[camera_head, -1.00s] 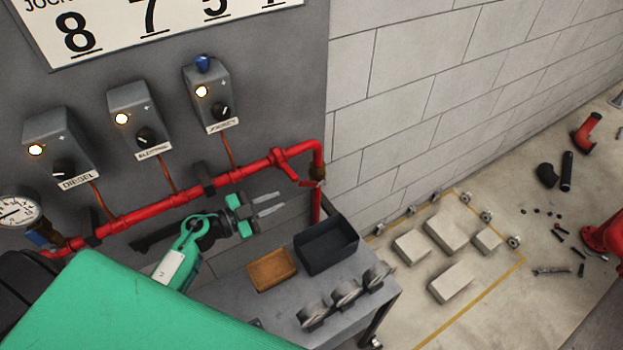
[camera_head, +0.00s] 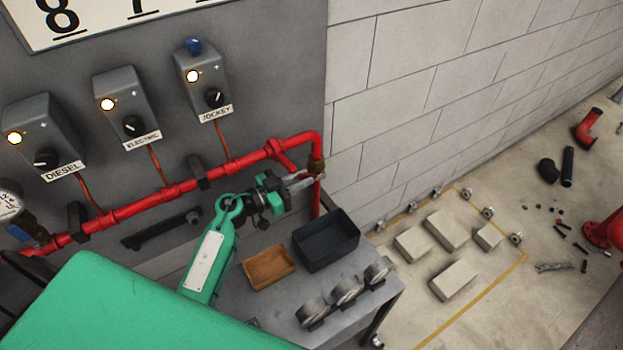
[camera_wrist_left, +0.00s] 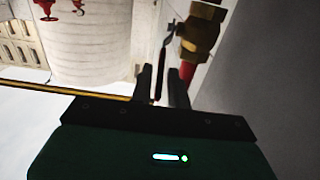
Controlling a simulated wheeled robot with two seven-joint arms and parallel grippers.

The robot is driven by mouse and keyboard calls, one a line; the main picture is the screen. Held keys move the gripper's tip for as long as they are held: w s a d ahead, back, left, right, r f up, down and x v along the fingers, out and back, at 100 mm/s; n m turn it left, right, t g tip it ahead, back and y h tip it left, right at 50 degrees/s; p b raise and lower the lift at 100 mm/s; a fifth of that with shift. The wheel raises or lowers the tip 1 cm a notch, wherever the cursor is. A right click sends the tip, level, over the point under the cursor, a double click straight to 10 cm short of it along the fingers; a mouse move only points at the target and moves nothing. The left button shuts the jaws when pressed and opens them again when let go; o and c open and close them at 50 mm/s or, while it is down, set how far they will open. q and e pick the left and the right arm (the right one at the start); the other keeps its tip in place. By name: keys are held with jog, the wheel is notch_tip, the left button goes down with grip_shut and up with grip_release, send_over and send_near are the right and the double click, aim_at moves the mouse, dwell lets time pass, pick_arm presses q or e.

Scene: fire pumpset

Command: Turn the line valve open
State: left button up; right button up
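The line valve (camera_head: 317,166) is a brass body on the red pipe, near the right edge of the grey panel. In the left wrist view its brass body (camera_wrist_left: 202,30) is at the upper right. A thin lever (camera_wrist_left: 166,42) hangs beside it, its lower part between my fingers. My left gripper (camera_head: 304,182) is at the valve, just below and left of the brass. In the left wrist view my left gripper (camera_wrist_left: 160,86) appears open, its fingers on either side of the lever with a gap. In the head view the fingers partly hide the lever. My right gripper is not in view.
The red pipe (camera_head: 140,204) runs along the panel below three control boxes. The block wall (camera_head: 430,100) stands to the right.

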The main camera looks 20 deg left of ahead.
aim_at(311, 175)
pick_arm(q)
jog(key=shift+b+x, duration=0.5)
jog(key=shift+x, duration=1.15)
grip_shut()
jog(key=shift+r, duration=0.1)
jog(key=g+p, duration=0.1)
jog(key=p, duration=0.5)
jog(key=r+g+y+p, duration=0.1)
jog(key=p, duration=0.4)
jog(key=shift+w+d+r+p, duration=0.15)
jog(key=shift+w+d+p, duration=0.2)
jog(key=shift+d+p, duration=0.05)
jog(key=shift+w+y+p, duration=0.1)
jog(key=shift+y+p, duration=0.2)
jog(key=shift+p, duration=0.3)
jog(key=shift+f, duration=0.25)
